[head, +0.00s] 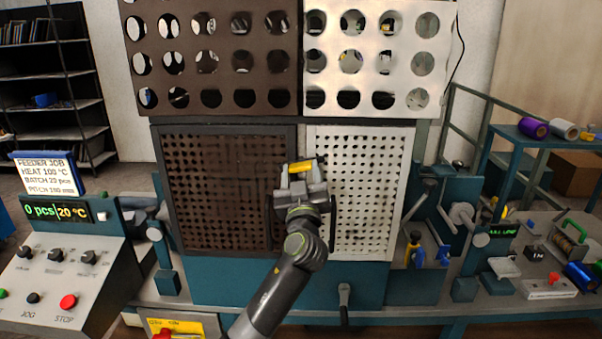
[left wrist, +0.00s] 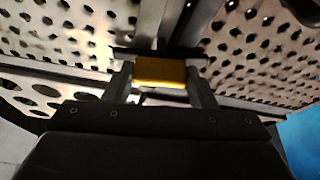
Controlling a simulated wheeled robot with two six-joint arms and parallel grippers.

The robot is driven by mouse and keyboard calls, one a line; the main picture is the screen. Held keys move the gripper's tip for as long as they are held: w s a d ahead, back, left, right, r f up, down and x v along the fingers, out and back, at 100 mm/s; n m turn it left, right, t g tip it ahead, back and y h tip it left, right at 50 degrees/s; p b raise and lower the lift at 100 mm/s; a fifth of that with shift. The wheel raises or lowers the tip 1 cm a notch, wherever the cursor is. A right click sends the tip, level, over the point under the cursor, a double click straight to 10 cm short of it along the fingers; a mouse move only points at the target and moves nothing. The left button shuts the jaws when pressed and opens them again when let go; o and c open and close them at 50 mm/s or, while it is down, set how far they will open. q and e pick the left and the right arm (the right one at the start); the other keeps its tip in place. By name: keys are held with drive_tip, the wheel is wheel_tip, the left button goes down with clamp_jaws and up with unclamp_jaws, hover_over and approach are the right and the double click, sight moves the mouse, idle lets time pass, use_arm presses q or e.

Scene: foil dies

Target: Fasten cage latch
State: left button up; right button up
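The cage has a brown perforated door (head: 215,190) on the left and a white perforated door (head: 372,190) on the right. In the left wrist view the yellow latch piece (left wrist: 161,72) lies between the two fingers, in front of a dark crossbar. Whether the fingers press on it is not clear. The gripper hides part of the seam. My right gripper is not in view.
Large-holed brown (head: 210,95) and white (head: 378,98) panels stand above the doors. A control desk (head: 60,280) with a red stop button stands at the left. A crank handle (head: 344,292) sticks out below the doors. Tools and spools fill the right bench.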

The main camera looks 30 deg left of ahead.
use_arm(q)
drive_tip(key=shift+c, duration=0.7)
drive_tip(key=m+t+h, duration=0.1)
drive_tip(key=m, duration=0.2)
drive_tip(key=shift+m+h+b, duration=0.3)
drive_tip(key=shift+m+b, duration=0.05)
drive_tip(key=shift+m, duration=0.05)
drive_tip(key=o, duration=1)
